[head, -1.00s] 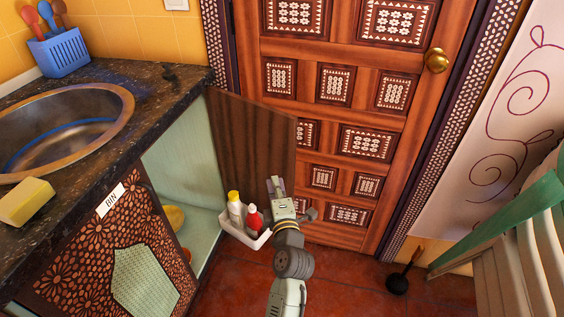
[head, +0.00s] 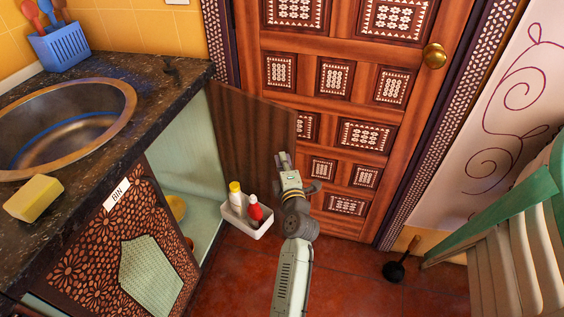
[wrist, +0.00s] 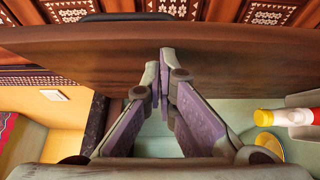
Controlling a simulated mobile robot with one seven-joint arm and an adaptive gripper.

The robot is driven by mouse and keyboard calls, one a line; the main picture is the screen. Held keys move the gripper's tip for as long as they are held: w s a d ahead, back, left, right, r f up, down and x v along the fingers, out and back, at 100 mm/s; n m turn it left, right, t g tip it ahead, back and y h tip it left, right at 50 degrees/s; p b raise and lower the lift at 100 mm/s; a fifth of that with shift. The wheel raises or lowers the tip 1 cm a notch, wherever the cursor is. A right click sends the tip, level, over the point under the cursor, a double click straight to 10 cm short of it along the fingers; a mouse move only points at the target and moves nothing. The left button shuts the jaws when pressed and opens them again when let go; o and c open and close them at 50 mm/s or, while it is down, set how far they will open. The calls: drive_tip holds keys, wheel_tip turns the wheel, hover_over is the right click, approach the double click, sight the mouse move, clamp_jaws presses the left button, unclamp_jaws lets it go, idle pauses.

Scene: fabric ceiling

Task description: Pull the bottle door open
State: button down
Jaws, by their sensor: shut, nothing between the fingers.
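The bottle door (head: 250,135) is a dark brown wooden cupboard panel, swung well out from the counter unit. A white rack (head: 246,221) at its lower part holds a bottle with a yellow cap (head: 235,195) and a red bottle (head: 254,211). My gripper (head: 285,158) is in front of the door near its free edge, its fingers shut and empty. In the wrist view the door (wrist: 110,52) spans the upper part and the fingertips (wrist: 159,60) are close against its face. I cannot tell whether they touch it.
The counter with a round sink (head: 60,120) and a yellow sponge (head: 33,198) is at left. A patterned wooden room door (head: 345,110) stands behind the bottle door. A green and cream bench (head: 510,235) is at right. A plunger-like object (head: 400,265) is on the floor.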

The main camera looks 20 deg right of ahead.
drive_tip(key=w+d+b, duration=0.5)
drive_tip(key=d+b, duration=0.2)
drive_tip(key=b, duration=0.1)
drive_tip(key=shift+a, duration=0.2)
